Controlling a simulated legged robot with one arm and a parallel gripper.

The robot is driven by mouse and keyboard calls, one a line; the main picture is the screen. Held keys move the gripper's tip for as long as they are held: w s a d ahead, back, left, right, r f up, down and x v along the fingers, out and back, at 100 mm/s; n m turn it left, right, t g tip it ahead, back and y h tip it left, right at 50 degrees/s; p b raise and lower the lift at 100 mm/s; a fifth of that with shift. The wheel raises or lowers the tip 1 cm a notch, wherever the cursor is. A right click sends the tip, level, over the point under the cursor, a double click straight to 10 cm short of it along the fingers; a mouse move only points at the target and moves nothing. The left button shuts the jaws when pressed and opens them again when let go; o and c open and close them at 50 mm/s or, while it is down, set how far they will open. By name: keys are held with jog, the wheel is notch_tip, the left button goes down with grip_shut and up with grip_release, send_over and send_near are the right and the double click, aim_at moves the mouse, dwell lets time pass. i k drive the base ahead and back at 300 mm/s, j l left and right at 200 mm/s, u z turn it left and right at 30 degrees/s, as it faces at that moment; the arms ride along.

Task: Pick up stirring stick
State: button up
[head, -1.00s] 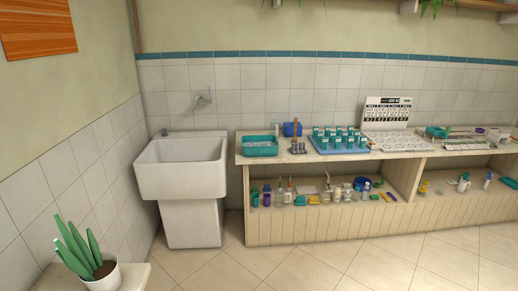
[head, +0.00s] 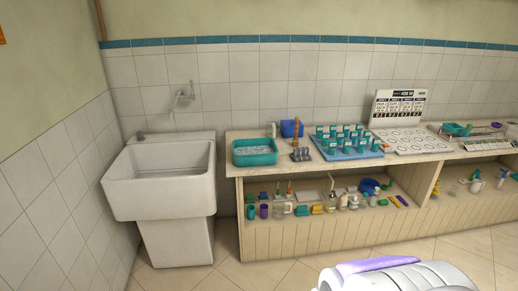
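I cannot tell for sure which thing is the stirring stick. A thin brown upright piece (head: 295,134) stands on the counter, behind a small rack of grey items (head: 301,154). Thin upright sticks with orange tips (head: 289,187) show on the shelf below, too small to make out well. My gripper is not visible; only a white and purple part of my own body shows at the bottom right.
The counter (head: 240,172) bears a teal basin (head: 255,153), a blue container (head: 291,128), a blue tray of teal cups (head: 345,153) and a calendar-like board (head: 398,106). A white sink (head: 162,180) stands at the left. The tiled floor in front is clear.

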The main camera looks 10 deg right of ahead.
aim_at(296, 141)
jog(key=i+l, duration=2.5)
jog(key=i+j+u, duration=0.05)
